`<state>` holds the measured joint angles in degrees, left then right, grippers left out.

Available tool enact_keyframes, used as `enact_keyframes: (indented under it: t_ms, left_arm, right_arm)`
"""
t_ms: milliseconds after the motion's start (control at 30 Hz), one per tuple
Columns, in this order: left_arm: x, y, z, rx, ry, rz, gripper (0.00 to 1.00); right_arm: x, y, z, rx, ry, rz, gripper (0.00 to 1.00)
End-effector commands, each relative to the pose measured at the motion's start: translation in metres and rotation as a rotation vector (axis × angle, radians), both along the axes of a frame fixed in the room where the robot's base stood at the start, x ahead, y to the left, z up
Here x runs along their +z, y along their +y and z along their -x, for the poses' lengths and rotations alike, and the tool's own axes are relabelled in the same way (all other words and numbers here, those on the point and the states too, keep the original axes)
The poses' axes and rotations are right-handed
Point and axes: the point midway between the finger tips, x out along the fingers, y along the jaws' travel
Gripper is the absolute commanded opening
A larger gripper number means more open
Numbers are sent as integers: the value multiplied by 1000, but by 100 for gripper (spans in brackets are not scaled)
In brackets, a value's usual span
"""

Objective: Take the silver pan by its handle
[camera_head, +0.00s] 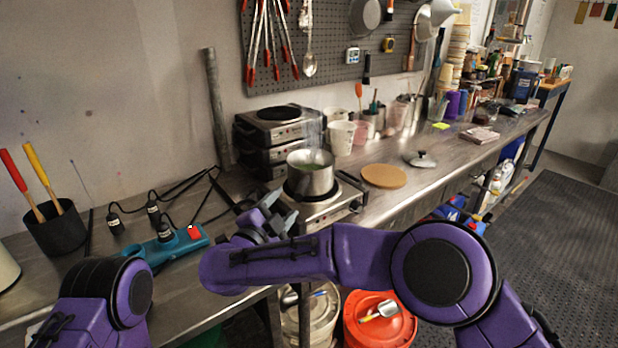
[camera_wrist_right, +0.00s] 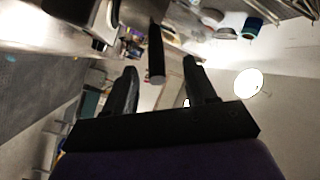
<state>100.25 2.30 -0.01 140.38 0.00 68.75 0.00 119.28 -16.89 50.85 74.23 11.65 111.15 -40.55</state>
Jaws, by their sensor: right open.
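The silver pan (camera_head: 311,180) stands upright on the hot plate, steaming, with something greenish inside. My right gripper (camera_head: 284,208) is just to the left of and in front of the pan, partly hidden by its own wrist. In the right wrist view a dark handle (camera_wrist_right: 156,48) points down between the two fingers of my right gripper (camera_wrist_right: 160,68), which are open with a gap on each side. In the head view the handle is hard to separate from the dark fingers. My left arm shows at the lower left, but its gripper does not.
The hot plate (camera_head: 325,202) sits at the bench's front edge. A brown round board (camera_head: 384,176) and a lid (camera_head: 422,159) lie to its right. Stacked burners (camera_head: 272,135) and a white cup (camera_head: 341,138) stand behind. A teal power strip (camera_head: 165,249) with cables lies left.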

Motion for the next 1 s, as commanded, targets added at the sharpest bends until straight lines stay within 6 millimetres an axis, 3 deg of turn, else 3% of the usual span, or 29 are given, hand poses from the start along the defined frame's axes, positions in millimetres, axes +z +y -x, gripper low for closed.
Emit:
enact_keyframes:
  t_ms: [433, 733, 900, 1000]
  left_arm:
    - [31, 0, 0, 0, 0, 0, 64]
    - [30, 0, 0, 0, 0, 0, 64]
    - [30, 0, 0, 0, 0, 0, 64]
    - [30, 0, 0, 0, 0, 0, 64]
  right_arm:
    - [-2, -33, -62, 0, 1, -1, 56]
    - [-4, -36, -70, 3, 0, 2, 56]
    - [-4, -36, -70, 3, 0, 2, 0]
    - [-1, -36, -71, 3, -7, 2, 0]
